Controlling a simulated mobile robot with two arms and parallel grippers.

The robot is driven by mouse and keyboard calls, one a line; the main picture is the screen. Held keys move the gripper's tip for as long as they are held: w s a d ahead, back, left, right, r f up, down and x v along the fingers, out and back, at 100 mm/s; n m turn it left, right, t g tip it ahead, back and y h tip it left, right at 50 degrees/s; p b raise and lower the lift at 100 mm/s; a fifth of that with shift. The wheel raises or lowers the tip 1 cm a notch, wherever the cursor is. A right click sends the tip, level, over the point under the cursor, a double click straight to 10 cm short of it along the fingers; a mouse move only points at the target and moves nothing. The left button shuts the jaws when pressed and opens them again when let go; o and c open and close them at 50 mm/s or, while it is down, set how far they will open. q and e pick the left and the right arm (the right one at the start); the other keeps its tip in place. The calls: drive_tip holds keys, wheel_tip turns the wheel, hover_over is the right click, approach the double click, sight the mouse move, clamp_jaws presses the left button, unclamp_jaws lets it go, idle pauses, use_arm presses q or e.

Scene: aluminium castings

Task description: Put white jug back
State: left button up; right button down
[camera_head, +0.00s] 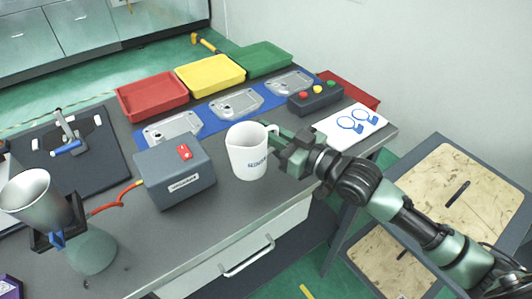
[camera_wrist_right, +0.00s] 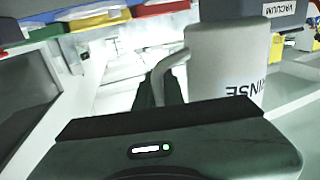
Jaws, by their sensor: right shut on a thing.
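The white jug (camera_head: 247,152) stands upright in the head view, over the front middle of the grey bench, with its handle on the right. I cannot tell whether its base touches the bench. My right gripper (camera_head: 277,135) comes in from the right and is shut on the jug's handle. In the right wrist view the jug (camera_wrist_right: 228,62) shows large, with upside-down lettering and its handle at the dark fingers (camera_wrist_right: 160,85). A white board (camera_head: 350,126) with blue ring marks lies at the bench's right end. My left gripper is not in view.
A grey box (camera_head: 175,172) with a red switch is left of the jug. Behind lie castings on a blue mat (camera_head: 205,122), red, yellow (camera_head: 210,75) and green trays, and a button box (camera_head: 315,98).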

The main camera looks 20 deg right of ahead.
drive_tip(key=shift+f, duration=3.35)
drive_tip(key=shift+b, duration=0.3)
drive_tip(key=c, duration=1.5)
unclamp_jaws()
drive_tip(key=shift+f, duration=0.15)
drive_tip(key=v, duration=1.2)
